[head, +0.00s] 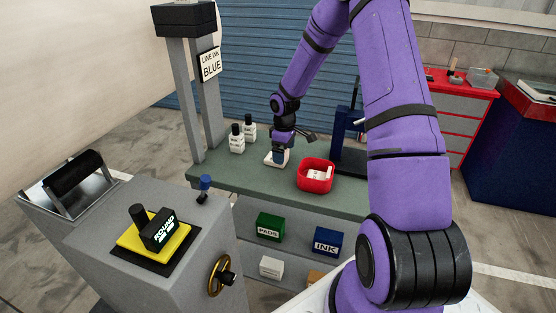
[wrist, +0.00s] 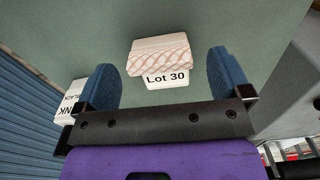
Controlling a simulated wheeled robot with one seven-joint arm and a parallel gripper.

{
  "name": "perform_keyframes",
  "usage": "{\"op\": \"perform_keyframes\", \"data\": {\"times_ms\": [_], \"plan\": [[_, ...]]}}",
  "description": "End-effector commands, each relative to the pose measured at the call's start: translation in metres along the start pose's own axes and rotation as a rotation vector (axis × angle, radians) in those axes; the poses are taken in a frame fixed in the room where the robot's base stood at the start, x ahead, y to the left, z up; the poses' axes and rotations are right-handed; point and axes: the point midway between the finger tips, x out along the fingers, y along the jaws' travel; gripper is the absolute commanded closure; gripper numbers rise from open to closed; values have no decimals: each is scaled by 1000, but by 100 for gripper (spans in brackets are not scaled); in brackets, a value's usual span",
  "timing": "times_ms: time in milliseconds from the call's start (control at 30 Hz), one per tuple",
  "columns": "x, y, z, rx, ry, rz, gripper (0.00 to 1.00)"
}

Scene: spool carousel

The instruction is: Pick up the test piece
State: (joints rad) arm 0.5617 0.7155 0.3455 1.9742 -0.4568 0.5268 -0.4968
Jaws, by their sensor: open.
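A white piece (wrist: 160,60) with a pinkish wavy-patterned band and a "Lot 30" label lies on the green bench top in the wrist view. It also shows as a small pale block (head: 270,158) in the head view, partly hidden by my gripper (head: 281,150). My gripper (wrist: 163,72) is open. Its two blue-padded fingers stand on either side of the piece, with a clear gap on each side. No contact is visible. I cannot tell how far the fingertips are above the bench.
Two white bottles (head: 237,140) with black caps stand left of my gripper; one (wrist: 70,103) shows at the wrist view's left. A red bin (head: 301,181) holding white pieces is to the right, before a dark blue press (head: 349,158). Bare bench (head: 238,180) lies in front.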

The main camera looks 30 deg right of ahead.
Motion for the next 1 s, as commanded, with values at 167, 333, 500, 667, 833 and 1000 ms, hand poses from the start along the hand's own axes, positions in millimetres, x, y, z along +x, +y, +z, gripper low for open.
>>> {"op": "perform_keyframes", "data": {"times_ms": [167,333,500,667,833,1000], "plan": [[26,0,3,-1,-2,-2,4],[32,1,3,-1,0,1,4],[32,1,3,0,0,1,16],[32,1,3,0,0,1,52],[32,1,3,0,0,1,59],[29,1,3,0,0,1,59]]}}
